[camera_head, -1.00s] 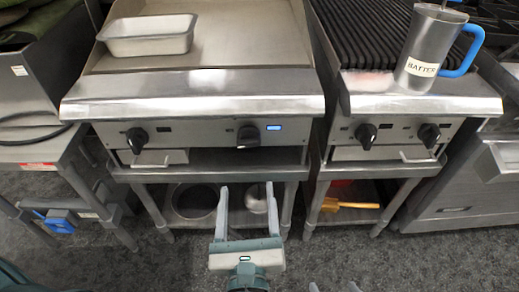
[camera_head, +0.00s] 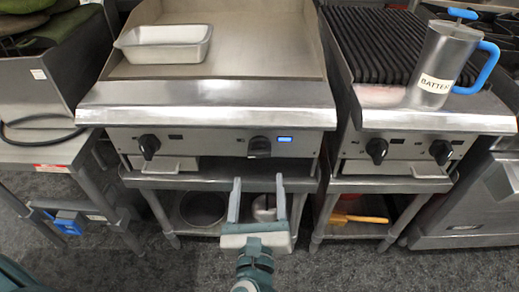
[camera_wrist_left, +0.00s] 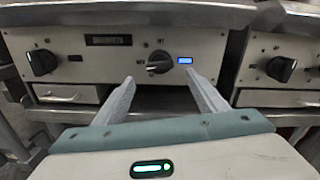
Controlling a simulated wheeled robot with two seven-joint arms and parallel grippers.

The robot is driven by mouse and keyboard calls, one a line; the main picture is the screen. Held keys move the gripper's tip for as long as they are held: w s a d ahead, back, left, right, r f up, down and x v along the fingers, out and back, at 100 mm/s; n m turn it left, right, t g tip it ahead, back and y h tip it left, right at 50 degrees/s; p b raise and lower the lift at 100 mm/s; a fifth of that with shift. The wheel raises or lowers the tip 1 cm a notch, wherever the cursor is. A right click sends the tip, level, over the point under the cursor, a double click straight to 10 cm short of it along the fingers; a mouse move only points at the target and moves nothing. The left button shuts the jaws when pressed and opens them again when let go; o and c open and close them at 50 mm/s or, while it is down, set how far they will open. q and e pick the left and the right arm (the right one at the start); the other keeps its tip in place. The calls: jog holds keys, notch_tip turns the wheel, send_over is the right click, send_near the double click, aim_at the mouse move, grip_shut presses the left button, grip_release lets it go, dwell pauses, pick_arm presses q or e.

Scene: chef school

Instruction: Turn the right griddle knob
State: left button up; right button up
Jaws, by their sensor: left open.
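The right griddle knob (camera_head: 260,147) is black and sits on the griddle's steel front panel, left of a lit blue display (camera_head: 285,139). In the left wrist view the same knob (camera_wrist_left: 160,62) shows between and beyond my fingertips, with its pointer tilted. My left gripper (camera_head: 258,177) is open and empty, just below and in front of the knob in the head view. In the left wrist view its two fingers (camera_wrist_left: 159,77) point at the panel, apart from the knob. The left griddle knob (camera_head: 149,146) sits farther left. My right gripper is not in view.
A steel pan (camera_head: 165,44) sits on the griddle top (camera_head: 255,50). Right of it is a ribbed grill (camera_head: 390,45) with two knobs and a jug labelled batter (camera_head: 437,65). A lower shelf holds pots and a yellow-handled tool (camera_head: 358,218). A drawer handle (camera_head: 160,168) sits below the left knob.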

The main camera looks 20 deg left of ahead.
aim_at(259, 156)
pick_arm(q)
jog(key=x, duration=1.1)
jog(key=shift+w+a+f, duration=0.1)
jog(key=shift+w+a, duration=0.05)
jog(key=shift+w, duration=0.15)
jog(key=c, duration=1.1)
